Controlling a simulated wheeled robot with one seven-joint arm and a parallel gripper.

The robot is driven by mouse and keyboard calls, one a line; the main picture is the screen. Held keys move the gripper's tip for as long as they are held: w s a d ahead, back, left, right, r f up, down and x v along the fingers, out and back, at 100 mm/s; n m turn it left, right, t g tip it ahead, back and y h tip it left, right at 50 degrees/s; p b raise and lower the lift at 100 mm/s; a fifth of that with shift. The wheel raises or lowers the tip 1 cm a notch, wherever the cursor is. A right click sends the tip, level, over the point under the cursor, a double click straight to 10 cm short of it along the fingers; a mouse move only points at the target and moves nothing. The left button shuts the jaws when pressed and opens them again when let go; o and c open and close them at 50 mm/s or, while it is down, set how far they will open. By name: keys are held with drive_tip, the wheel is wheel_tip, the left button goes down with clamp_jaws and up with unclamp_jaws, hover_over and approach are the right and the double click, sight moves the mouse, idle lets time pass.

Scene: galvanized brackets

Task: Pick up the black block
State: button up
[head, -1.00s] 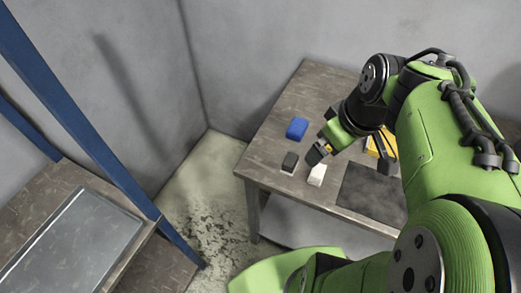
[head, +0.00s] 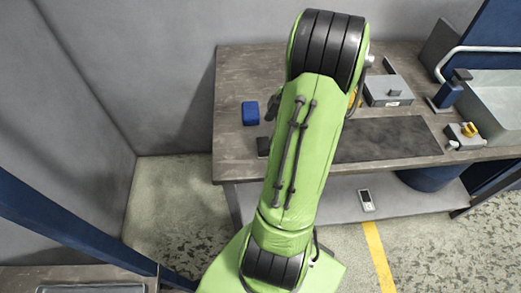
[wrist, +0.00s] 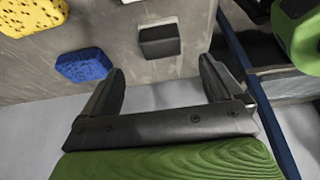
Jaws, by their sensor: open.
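My gripper (wrist: 160,72) is open and empty, with a finger on each side and a gap before the block. In the head view the black block (head: 263,146) shows at the left edge of my green arm, which partly hides it. My gripper is mostly hidden behind the arm there.
A blue block (wrist: 83,65) lies left of the black block, and a speckled yellow block (wrist: 30,14) lies farther left. In the head view a dark mat (head: 385,139) and a grey box (head: 388,91) are on the table's right.

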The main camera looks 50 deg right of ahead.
sight(263, 143)
drive_tip(key=b+x, duration=0.1)
drive_tip(key=x, duration=0.7)
drive_tip(key=shift+a+f+b, duration=0.15)
drive_tip(key=shift+f+b, duration=0.1)
drive_tip(key=shift+b, duration=0.1)
drive_tip(key=shift+r, duration=0.1)
drive_tip(key=shift+c, duration=0.2)
